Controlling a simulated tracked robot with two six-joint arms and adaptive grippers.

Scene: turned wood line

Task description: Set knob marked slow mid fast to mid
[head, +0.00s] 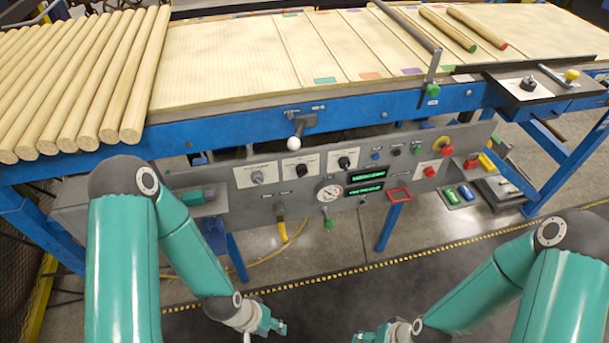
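The grey control panel (225,210) under the conveyor carries several knobs on white label plates. A grey knob (257,178) is at the left, a black knob (302,170) is in the middle and another black knob (344,162) is to its right. One more black knob (528,84) sits on a plate at the far right of the conveyor. The lettering is too small to read, so I cannot tell which is marked slow mid fast. My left gripper (274,326) is low, below the panel and apart from it. My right gripper (372,337) is at the bottom edge, partly cut off.
A white-balled lever (296,143) and a green-tipped lever (431,90) stick out from the blue rail. A gauge (329,193), green displays (367,180), a yellow hose (282,231) and red buttons (429,171) are on the panel. Wooden rods (88,75) lie above left.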

